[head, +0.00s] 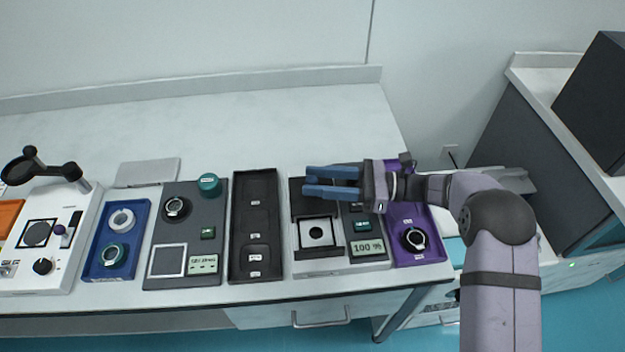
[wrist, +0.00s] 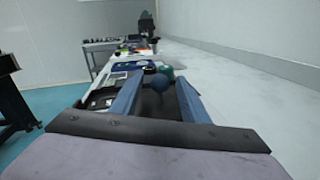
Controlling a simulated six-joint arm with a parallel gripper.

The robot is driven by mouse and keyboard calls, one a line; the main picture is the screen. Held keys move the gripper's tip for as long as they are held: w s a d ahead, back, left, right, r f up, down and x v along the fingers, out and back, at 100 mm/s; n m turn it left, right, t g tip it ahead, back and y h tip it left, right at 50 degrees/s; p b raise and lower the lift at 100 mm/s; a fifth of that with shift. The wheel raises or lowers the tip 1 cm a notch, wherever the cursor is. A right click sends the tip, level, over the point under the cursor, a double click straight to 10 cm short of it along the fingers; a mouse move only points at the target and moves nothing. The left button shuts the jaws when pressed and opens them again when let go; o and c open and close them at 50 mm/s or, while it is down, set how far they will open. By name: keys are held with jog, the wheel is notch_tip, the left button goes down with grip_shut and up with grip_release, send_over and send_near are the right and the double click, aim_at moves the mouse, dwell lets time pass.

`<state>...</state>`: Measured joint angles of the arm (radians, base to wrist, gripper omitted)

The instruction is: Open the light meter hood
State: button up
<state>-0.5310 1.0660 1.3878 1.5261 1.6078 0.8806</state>
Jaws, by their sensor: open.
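The light meter (head: 365,250) has a grey panel with a "100 %" display and, at its left, a pale section with a white square and a round dark hole. A black panel (head: 312,205) stands behind that square, partly under my gripper. It looks like the hood, but I cannot tell its exact position. My gripper (head: 306,180) is open above the back of the meter, its two blue fingers pointing left. In the wrist view, a dark rounded knob (wrist: 159,83) shows between the fingers; I cannot tell whether it belongs to the hood. No contact is clear.
A black tray (head: 239,235) stands left of the meter, then a grey device (head: 156,252) with a teal knob (head: 208,184), and a blue tray (head: 140,228). A purple unit (head: 432,252) stands at the right. The bench (head: 260,130) behind is mostly clear.

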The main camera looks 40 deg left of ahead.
jog(key=b+v, duration=0.1)
jog(key=v, duration=0.4)
jog(key=shift+w+d, duration=0.2)
jog(key=shift+d, duration=0.1)
jog(key=shift+r, duration=0.3)
notch_tip(320, 180, up, 4)
jog(key=s+m+t+y, duration=0.2)
jog(key=s, duration=0.1)
jog(key=f+m+t, duration=0.1)
jog(key=f+t, duration=0.1)
jog(key=d+f+m+t, duration=0.1)
jog(key=f+m+t, duration=0.1)
jog(key=shift+d+f+m+y, duration=0.1)
jog(key=shift+m+y, duration=0.2)
jog(key=shift+y, duration=0.1)
jog(key=shift+w+f+n+t, duration=0.2)
jog(key=shift+w+n+t, duration=0.1)
jog(key=shift+n, duration=0.2)
jog(key=shift+s, duration=0.1)
